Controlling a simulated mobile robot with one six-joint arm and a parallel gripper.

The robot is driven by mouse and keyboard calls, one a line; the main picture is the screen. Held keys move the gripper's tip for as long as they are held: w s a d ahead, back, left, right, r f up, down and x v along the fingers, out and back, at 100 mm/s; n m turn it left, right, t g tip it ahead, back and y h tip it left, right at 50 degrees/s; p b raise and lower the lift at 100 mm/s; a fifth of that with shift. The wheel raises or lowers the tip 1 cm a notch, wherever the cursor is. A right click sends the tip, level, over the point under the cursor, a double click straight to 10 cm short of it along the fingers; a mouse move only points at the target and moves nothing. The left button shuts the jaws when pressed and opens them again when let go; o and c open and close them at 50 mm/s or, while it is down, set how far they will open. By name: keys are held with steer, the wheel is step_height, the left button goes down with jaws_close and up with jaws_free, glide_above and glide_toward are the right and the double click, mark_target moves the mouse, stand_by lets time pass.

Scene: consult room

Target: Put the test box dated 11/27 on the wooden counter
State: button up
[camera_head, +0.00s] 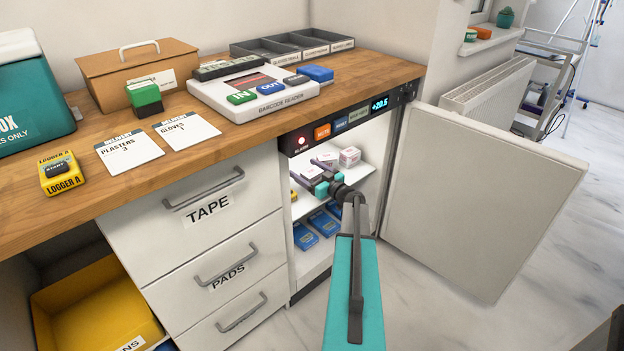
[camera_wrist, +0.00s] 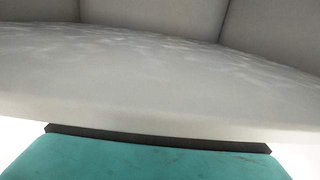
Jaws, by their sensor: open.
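The cold cabinet under the counter is open, and small white and pink boxes stand on its upper shelf. One box (camera_head: 349,157) is at the right of the shelf, and another (camera_head: 327,158) is to its left, partly behind my gripper. No date can be read on them, so I cannot tell which is dated 11/27. My gripper (camera_head: 306,172) is open at the cabinet mouth, its fingers pointing in toward the shelf; I see nothing held. The wooden counter (camera_head: 220,145) runs above the cabinet. The wrist view shows only pale surfaces and a teal part of mine.
The cabinet door (camera_head: 480,200) stands wide open on the right. Blue packs (camera_head: 318,226) lie on the lower shelf. The counter holds a barcode reader (camera_head: 255,93), delivery cards (camera_head: 128,151), a yellow logger (camera_head: 62,174) and grey trays (camera_head: 292,46). Its front middle has bare wood.

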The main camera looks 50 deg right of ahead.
steer(key=c, duration=1.3)
steer(key=shift+r, duration=0.15)
steer(key=shift+r, duration=0.65)
step_height(320, 180, up, 2)
steer(key=shift+r+p, duration=0.2)
steer(key=shift+p, duration=0.25)
steer(key=s+a, duration=0.3)
steer(key=s, duration=0.1)
steer(key=s+a, duration=0.3)
steer(key=s+a+r, duration=0.1)
steer(key=s+a, duration=0.2)
steer(key=s, duration=0.1)
steer(key=shift+s+a, duration=0.3)
steer(key=shift+s, duration=0.05)
steer(key=shift+s+a, duration=0.25)
steer(key=shift+s, duration=0.1)
steer(key=shift+s, duration=0.1)
